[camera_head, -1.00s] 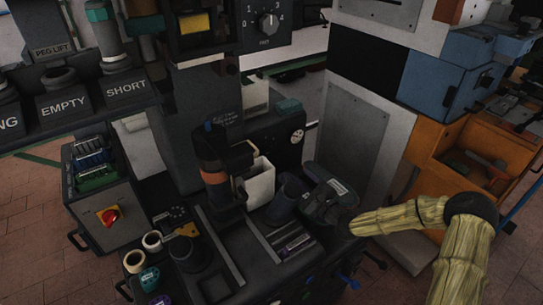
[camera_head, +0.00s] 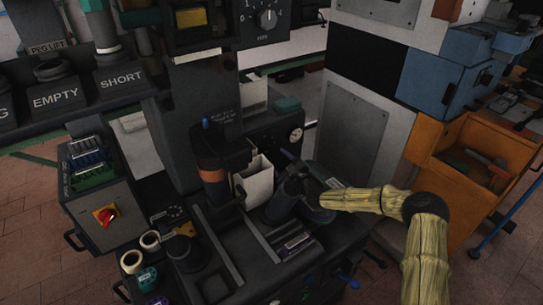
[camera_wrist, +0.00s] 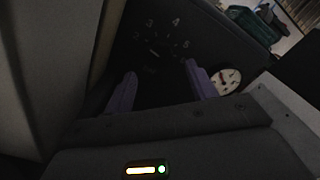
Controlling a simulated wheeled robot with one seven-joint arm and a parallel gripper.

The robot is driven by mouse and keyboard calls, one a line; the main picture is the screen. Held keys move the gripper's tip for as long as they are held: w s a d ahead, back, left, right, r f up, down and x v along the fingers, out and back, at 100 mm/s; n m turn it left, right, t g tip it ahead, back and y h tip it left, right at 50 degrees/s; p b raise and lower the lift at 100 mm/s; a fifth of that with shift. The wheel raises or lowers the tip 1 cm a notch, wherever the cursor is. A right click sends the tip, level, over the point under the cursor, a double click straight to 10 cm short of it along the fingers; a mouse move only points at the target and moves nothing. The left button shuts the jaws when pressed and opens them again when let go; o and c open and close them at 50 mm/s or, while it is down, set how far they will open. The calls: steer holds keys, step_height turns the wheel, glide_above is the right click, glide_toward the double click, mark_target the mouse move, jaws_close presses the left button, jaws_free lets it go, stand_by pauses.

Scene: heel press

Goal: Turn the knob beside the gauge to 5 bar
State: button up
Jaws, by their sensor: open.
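The round white gauge (camera_head: 296,134) sits on the dark panel behind the press. It also shows in the wrist view (camera_wrist: 226,82), partly covered by my right finger; its reading is too small to tell. Left of it in the wrist view is the knob's dial (camera_wrist: 175,22), with 3, 4 and 5 printed in an arc. The knob (camera_wrist: 153,53) is very dark with a small pale mark; I cannot tell its setting. My gripper (camera_wrist: 160,88) is open, its two purple fingers apart below and either side of the dial. Contact with the knob is not visible.
A white bin (camera_head: 258,183) and a dark cylinder (camera_head: 284,203) stand close to my gripper in the head view. The grey cabinet (camera_head: 350,130) stands to the right. Another numbered knob (camera_head: 267,18) is on the upper box.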

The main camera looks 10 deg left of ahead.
mark_target(269, 151)
steer(key=shift+b+x, duration=0.4)
steer(key=shift+x, duration=2.15)
steer(key=c, duration=1)
